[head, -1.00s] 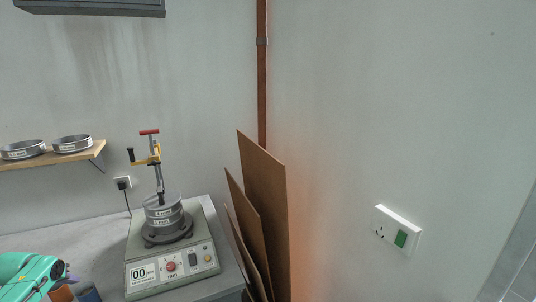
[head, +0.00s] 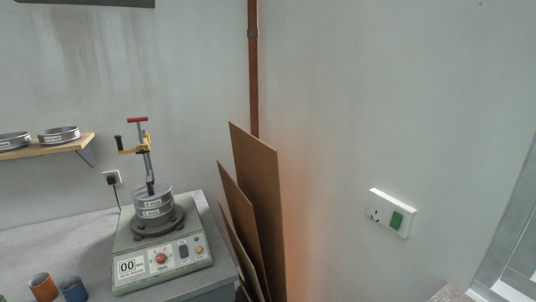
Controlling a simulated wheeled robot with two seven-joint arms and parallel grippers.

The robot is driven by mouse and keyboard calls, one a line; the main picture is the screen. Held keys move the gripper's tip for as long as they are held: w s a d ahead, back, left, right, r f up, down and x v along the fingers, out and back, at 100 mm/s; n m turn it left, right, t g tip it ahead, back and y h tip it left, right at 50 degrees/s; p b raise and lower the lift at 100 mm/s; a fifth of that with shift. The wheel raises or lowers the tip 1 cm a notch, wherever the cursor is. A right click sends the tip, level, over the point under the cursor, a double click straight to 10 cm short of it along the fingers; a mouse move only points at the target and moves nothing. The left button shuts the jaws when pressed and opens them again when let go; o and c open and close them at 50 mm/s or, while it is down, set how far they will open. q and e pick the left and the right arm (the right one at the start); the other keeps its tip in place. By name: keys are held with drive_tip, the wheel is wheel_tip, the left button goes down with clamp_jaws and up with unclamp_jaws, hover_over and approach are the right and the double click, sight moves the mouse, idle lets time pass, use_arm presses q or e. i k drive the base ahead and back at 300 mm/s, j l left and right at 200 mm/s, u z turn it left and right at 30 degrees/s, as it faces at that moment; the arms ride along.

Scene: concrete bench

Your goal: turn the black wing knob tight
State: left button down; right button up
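A grey-green sieve shaker (head: 205,262) with a red button and a display sits on the bench at the left. A short stack of metal sieves (head: 154,208) stands on its dark round base. A rod (head: 148,165) rises from the stack, with a yellow clamp (head: 134,151) near its top and a red T-handle (head: 137,120) above. A black upright grip (head: 118,142) is at the clamp's left end. A small dark part (head: 151,188) sits at the rod's foot. I cannot tell which dark part is the wing knob. Neither gripper is in view.
An orange cup (head: 43,287) and a blue cup (head: 73,290) stand at the bench's front left. Brown boards (head: 258,190) lean against the wall right of the bench. A wooden shelf (head: 70,146) holds sieves. A wall socket (head: 392,213) is at the right.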

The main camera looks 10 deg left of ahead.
sight(142, 150)
drive_tip(key=u, duration=1.3)
drive_tip(key=i+j, duration=0.35)
drive_tip(key=j, duration=0.15)
